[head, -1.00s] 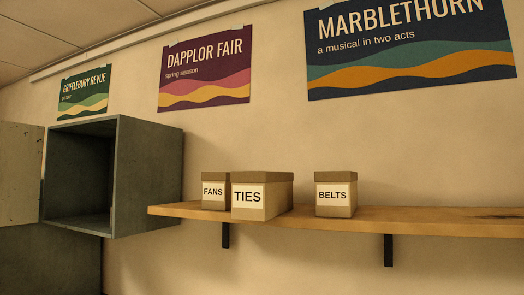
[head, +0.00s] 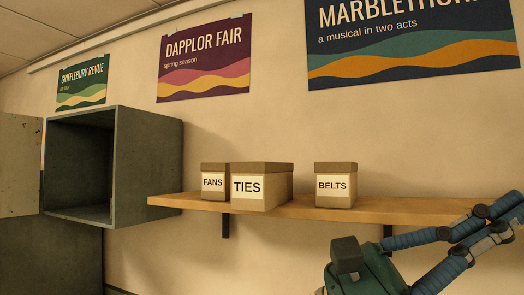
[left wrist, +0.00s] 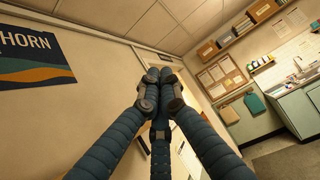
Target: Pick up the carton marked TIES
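The TIES carton (head: 262,190) is a tan box with a brown lid and a white label. It stands upright on the wooden shelf (head: 400,207) in the head view, between the smaller FANS carton (head: 215,170) and the BELTS carton (head: 336,187). My left gripper (head: 510,215) is at the lower right of the head view, well right of the TIES carton, with its fingers pointing right. In the left wrist view its fingertips (left wrist: 160,74) come together with nothing between them. The TIES carton is out of that view. My right gripper is not in view.
A grey-green open cabinet (head: 150,170) juts out left of the shelf, its door (head: 20,168) swung left. Posters hang above, including MARBLETHORN (head: 420,45). The shelf between TIES and BELTS is bare. The left wrist view shows a counter with a sink (left wrist: 303,76).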

